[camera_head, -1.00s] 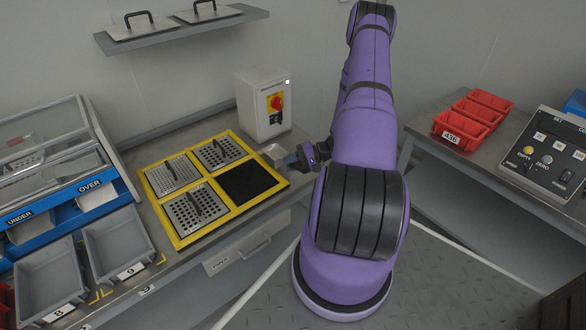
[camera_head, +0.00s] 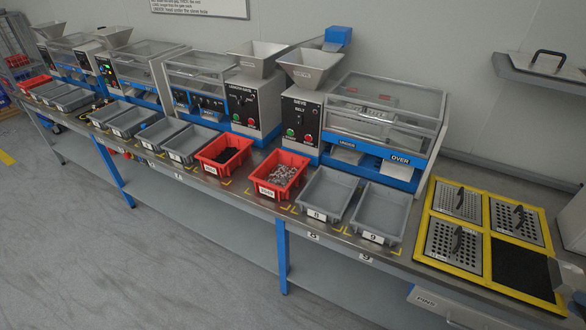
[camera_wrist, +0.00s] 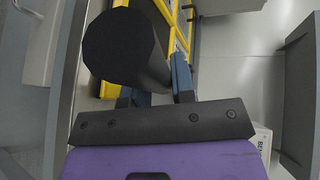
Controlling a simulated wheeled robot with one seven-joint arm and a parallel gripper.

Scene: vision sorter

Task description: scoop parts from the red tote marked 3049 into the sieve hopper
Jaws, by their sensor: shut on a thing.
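The front one (camera_head: 277,190) holds shiny metal parts; the other (camera_head: 212,170) holds dark parts. Their label digits are too small to read. The hopper (camera_head: 308,70) is a pale open funnel on top of the machine marked SIEVE (camera_head: 299,116). In the wrist view my gripper (camera_wrist: 161,90) has its blue fingers shut on a thick black handle (camera_wrist: 125,48). A pale scoop (camera_head: 565,272) shows at the right edge of the head view, well right of the totes.
A second funnel (camera_head: 255,60) stands left of the sieve hopper. Grey bins (camera_head: 328,192) marked 8 and 9 (camera_head: 382,210) sit right of the front red tote. A yellow frame (camera_head: 470,266) holds perforated plates with handles. A shelf (camera_head: 548,65) hangs at upper right. The floor at left is clear.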

